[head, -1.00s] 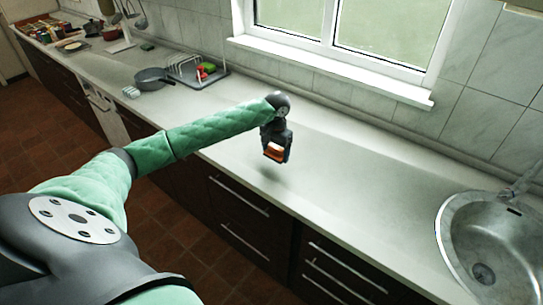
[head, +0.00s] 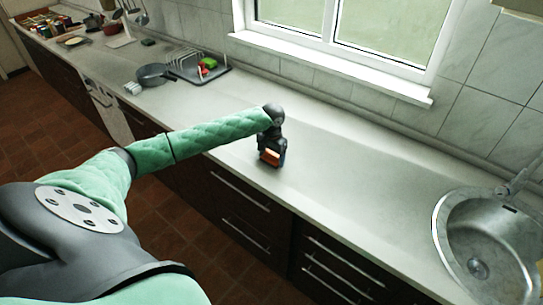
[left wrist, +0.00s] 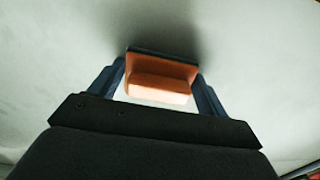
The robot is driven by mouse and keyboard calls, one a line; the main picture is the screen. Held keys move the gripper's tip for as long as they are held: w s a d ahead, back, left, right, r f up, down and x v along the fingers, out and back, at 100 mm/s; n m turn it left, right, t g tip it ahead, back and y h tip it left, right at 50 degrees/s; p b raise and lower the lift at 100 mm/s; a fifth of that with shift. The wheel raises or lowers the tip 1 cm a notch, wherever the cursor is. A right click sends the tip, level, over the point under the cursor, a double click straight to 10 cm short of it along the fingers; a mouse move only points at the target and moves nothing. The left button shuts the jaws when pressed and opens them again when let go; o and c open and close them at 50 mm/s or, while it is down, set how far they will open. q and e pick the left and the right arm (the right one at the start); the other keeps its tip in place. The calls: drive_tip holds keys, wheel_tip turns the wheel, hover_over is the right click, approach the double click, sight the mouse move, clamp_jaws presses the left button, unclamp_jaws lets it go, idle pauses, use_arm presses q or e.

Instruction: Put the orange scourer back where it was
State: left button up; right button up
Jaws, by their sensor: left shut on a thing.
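The orange scourer (head: 270,157) is held between the fingers of my left gripper (head: 271,160), low over the bare countertop. In the left wrist view the scourer (left wrist: 160,80) shows an orange block with a dark layer on its far side, and the two fingers of my left gripper (left wrist: 160,85) stand on either side of it. A dark shadow lies on the counter close by it. I cannot tell whether the scourer touches the counter. My right gripper does not show.
The pale countertop (head: 340,190) around the gripper is clear. A steel sink (head: 445,230) is at the right. A grey pan (head: 152,75) and a dish rack (head: 185,63) with red and green things on its tray stand further left. A window is behind.

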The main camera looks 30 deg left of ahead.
sight(272, 154)
use_arm(q)
drive_tip(key=o, duration=0.9)
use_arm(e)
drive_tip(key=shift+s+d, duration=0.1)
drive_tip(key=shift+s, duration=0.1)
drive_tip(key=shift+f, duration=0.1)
use_arm(q)
drive_tip(key=shift+r, duration=0.25)
wheel_tip(272, 154, up, 4)
drive_tip(key=shift+f+b, duration=0.1)
drive_tip(key=shift+b, duration=1.15)
wheel_tip(272, 154, up, 6)
drive_tip(key=shift+w+r+b, duration=0.1)
drive_tip(key=shift+r+b, duration=0.05)
drive_tip(key=shift+b, duration=0.9)
drive_tip(key=shift+r, duration=0.8)
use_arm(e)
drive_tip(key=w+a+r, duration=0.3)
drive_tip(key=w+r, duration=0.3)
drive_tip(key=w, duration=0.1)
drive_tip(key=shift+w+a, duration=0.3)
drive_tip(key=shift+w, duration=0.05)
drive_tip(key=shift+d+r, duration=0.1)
